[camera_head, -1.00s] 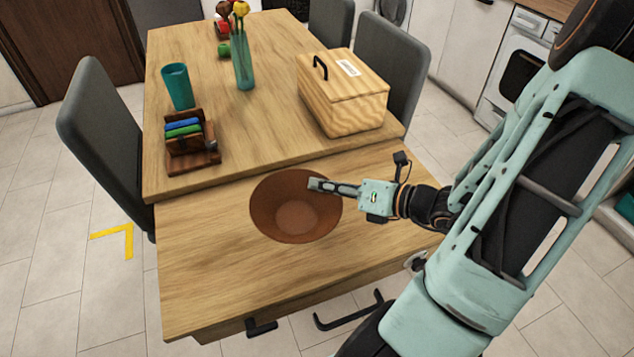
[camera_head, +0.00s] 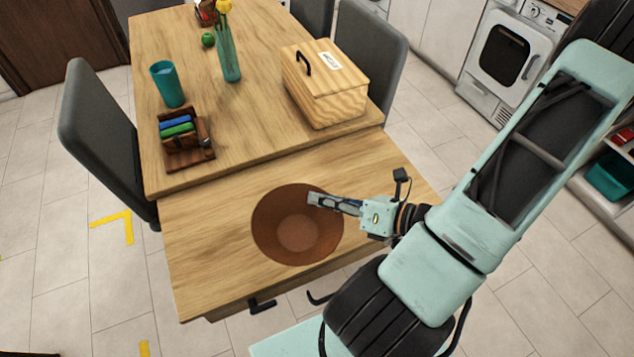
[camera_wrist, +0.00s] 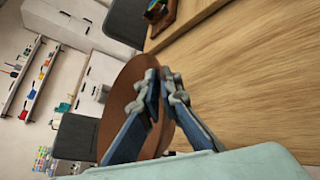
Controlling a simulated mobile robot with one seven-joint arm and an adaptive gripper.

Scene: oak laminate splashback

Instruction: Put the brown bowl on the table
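The brown bowl (camera_head: 285,225) is upright, open side up, over the nearer wooden surface (camera_head: 205,245) in the head view. My gripper (camera_head: 320,199) is shut on the bowl's right rim. In the wrist view the bowl (camera_wrist: 118,98) shows behind and between the fingers of my gripper (camera_wrist: 160,84). The bowl appears to hang above the wood, but its underside is hidden and the gap is hard to judge. The wooden table (camera_head: 250,125) with other items on it lies just beyond the nearer surface.
A wooden lidded box (camera_head: 325,85) stands at the table's right. A teal cup (camera_head: 168,85), a dark wooden holder (camera_head: 187,145), a teal vase (camera_head: 228,58) and a green fruit (camera_head: 208,39) stand along the left and back. The table's front middle is clear. Grey chairs (camera_head: 95,130) flank it.

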